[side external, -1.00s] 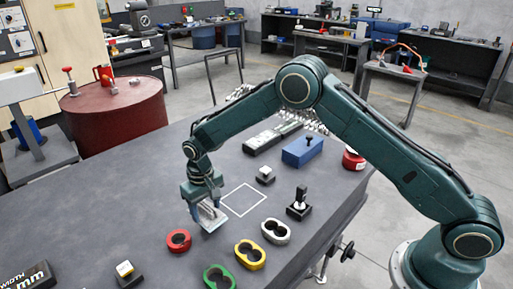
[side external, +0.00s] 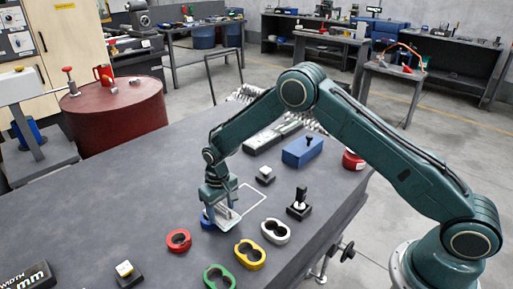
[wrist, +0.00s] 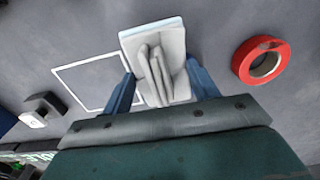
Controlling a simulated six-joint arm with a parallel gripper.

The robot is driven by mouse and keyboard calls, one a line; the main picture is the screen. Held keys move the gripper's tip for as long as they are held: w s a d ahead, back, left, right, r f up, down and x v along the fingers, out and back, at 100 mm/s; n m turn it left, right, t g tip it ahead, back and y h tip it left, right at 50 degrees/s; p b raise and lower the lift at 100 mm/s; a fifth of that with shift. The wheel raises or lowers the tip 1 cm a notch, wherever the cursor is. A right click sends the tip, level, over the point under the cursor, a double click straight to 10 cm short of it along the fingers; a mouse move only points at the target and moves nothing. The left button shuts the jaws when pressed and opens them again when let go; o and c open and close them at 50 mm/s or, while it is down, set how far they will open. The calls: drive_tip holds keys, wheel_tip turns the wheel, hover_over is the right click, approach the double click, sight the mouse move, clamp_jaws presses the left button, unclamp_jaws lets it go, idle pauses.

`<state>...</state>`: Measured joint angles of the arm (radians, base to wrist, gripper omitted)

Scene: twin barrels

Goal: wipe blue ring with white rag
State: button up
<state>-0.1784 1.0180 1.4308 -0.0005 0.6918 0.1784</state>
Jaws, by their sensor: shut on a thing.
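My gripper (side external: 224,210) is shut on the white rag (side external: 229,223), which is folded and hangs below the fingers at the tabletop. In the wrist view the rag (wrist: 157,72) sits between my two blue fingers, its folds bunched in the middle. The blue ring (side external: 206,219) shows only in part, low on the table at the left of the rag in the side view. The rag and fingers hide the rest of it. I cannot tell whether the rag touches it. I cannot make the ring out in the wrist view.
A red ring (side external: 179,241) lies in front and left; it is at the right in the wrist view (wrist: 260,62). A white outlined square (side external: 248,199) is behind right. The left tabletop is largely clear.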

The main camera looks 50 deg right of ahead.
drive_tip(key=shift+d, duration=0.55)
drive_tip(key=a, duration=0.5)
drive_tip(key=shift+a, duration=0.4)
drive_tip(key=shift+a+r, duration=0.25)
drive_tip(key=shift+r, duration=3.8)
drive_tip(key=shift+d, duration=0.1)
